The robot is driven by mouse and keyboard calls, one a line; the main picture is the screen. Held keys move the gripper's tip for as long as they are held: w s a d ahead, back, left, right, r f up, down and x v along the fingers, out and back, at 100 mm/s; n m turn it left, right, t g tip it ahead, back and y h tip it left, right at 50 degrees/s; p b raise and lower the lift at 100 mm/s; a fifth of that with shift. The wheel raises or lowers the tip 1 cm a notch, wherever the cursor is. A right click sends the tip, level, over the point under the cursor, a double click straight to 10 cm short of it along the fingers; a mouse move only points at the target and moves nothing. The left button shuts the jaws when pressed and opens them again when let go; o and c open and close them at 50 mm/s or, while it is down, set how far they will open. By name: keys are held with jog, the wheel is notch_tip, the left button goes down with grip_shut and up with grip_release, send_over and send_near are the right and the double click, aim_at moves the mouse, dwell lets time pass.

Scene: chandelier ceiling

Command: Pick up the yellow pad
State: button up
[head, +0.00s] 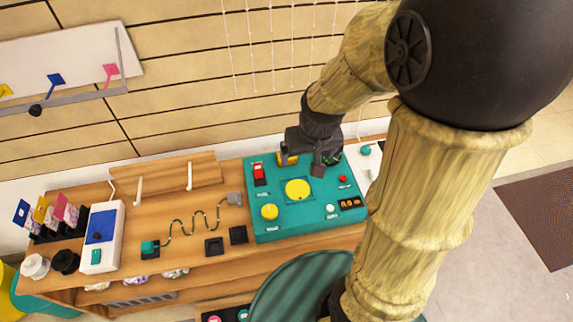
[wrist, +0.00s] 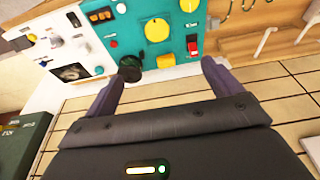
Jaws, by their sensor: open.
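A teal board (head: 285,222) lies on the wooden bench and bears several yellow parts. A small yellow piece (wrist: 165,61) sits at the board's back edge; in the head view it shows partly hidden by my gripper (head: 306,160). A large flat yellow disc (head: 297,190) is at the board's middle, and a yellow knob (head: 269,212) is near its front left. I cannot tell which of these is the yellow pad. My gripper is open and empty over the back edge. In the wrist view its fingers (wrist: 161,80) point toward the board, with the small yellow piece ahead between them.
A red switch (head: 259,174) and a black round part (wrist: 130,68) flank the small yellow piece. A slatted wall (head: 190,75) rises close behind the bench. A white-blue box (head: 102,237) and coloured cards (head: 66,211) stand at left.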

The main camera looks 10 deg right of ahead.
jog(key=w+f+t+b, duration=0.1)
jog(key=w+f+b, duration=1.1)
jog(key=w, duration=0.4)
jog(key=shift+w+d+f+n+t+b, duration=0.2)
jog(key=shift+w+f+n+t+b, duration=0.15)
jog(key=shift+b, duration=0.2)
jog(key=b+x, duration=0.1)
jog(key=x, duration=1.1)
jog(key=shift+f+b, duration=0.2)
jog(key=shift+b, duration=0.1)
jog(key=shift+s+b+x, duration=0.1)
jog(key=shift+b+x, duration=0.1)
jog(key=shift+x, duration=1.1)
jog(key=shift+s+b+x, duration=0.15)
jog(key=shift+b+x, duration=0.05)
jog(key=shift+x, duration=1.1)
